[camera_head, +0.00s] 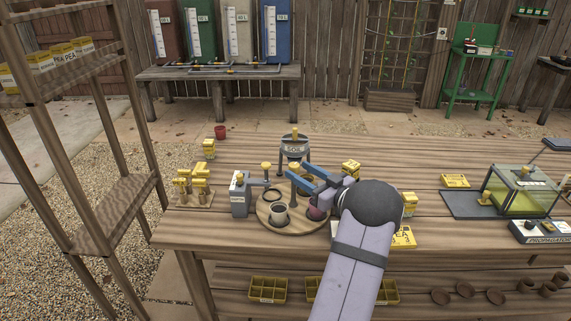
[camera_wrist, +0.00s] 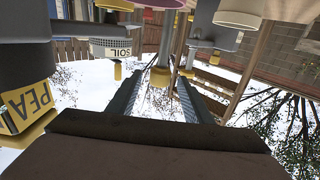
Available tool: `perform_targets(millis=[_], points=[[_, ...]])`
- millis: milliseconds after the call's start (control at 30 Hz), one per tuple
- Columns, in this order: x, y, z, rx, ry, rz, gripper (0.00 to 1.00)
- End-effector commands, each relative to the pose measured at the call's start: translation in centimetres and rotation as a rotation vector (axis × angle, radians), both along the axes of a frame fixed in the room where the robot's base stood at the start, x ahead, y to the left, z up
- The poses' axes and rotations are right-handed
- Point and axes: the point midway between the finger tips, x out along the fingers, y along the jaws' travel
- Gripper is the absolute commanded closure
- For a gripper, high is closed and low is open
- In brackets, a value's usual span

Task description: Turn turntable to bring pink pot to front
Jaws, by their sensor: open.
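The round wooden turntable (camera_head: 290,222) lies on the bench. A grey-white pot (camera_head: 279,214) stands at its front. The pink pot (camera_head: 318,212) stands right of it, partly hidden by my arm. A post with a yellow knob (camera_head: 294,169) rises near the turntable's middle. My gripper (camera_head: 302,176) reaches in from the right with blue fingers by this post. In the wrist view the open fingers (camera_wrist: 156,88) lie on either side of a yellow-ended post (camera_wrist: 160,77), with a gap to each. Contact cannot be made out. Pink shows at the wrist view's top edge (camera_wrist: 165,3).
A soil hopper (camera_head: 294,146) stands behind the turntable. A grey device with a yellow knob (camera_head: 239,194) stands left of it. A glass propagator (camera_head: 522,190) is at the right. The bench's front left is clear.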

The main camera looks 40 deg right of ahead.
Motion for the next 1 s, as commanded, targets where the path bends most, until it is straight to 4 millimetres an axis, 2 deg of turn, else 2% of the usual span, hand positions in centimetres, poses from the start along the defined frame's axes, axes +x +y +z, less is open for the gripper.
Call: perform_targets(millis=[233,700,1000], points=[[1.1,0.1,0.0,0.000,0.000,0.002,0.54],[6.6,0.0,0.1,-0.001,-0.002,0.001,0.54],[7.4,0.0,0.0,-0.001,-0.001,-0.001,0.54]])
